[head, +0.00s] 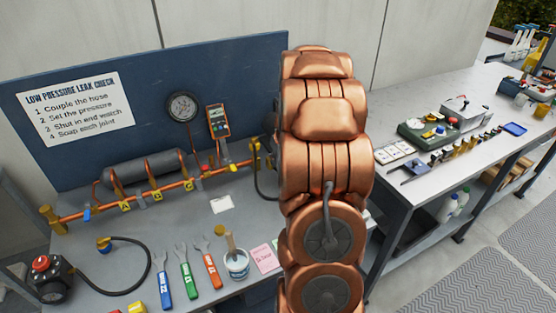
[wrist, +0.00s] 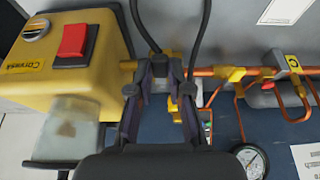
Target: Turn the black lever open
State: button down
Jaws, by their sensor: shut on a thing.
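My gripper (wrist: 171,62) is shut in the wrist view, its two dark fingers closing at the copper pipe line beside the yellow box. The black lever is mostly hidden between and behind the fingertips, so its exact angle cannot be told. A brass fitting (wrist: 127,66) joins the pipe to the box side on the left of the fingers. In the head view my copper-coloured arm hides the gripper and the lever.
The yellow box (wrist: 60,95) with a red switch stands close to the left of my fingers. Black hoses loop above them. The copper pipe (head: 120,203), a pressure gauge (head: 182,107) and several wrenches (head: 187,273) are on the left bench; another bench (head: 410,200) stands right.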

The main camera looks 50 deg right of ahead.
jog(key=shift+a, duration=0.1)
jog(key=w+a+m+g+h+b, duration=0.3)
jog(key=w+m+g+b, duration=0.2)
jog(key=m, duration=1.2)
jog(key=shift+w+a+f+m+g+b, duration=0.15)
jog(key=shift+w+m+g+b, duration=0.2)
jog(key=shift+w+b, duration=0.8)
jog(key=shift+s, duration=0.2)
jog(key=c, duration=1.1)
grip_release()
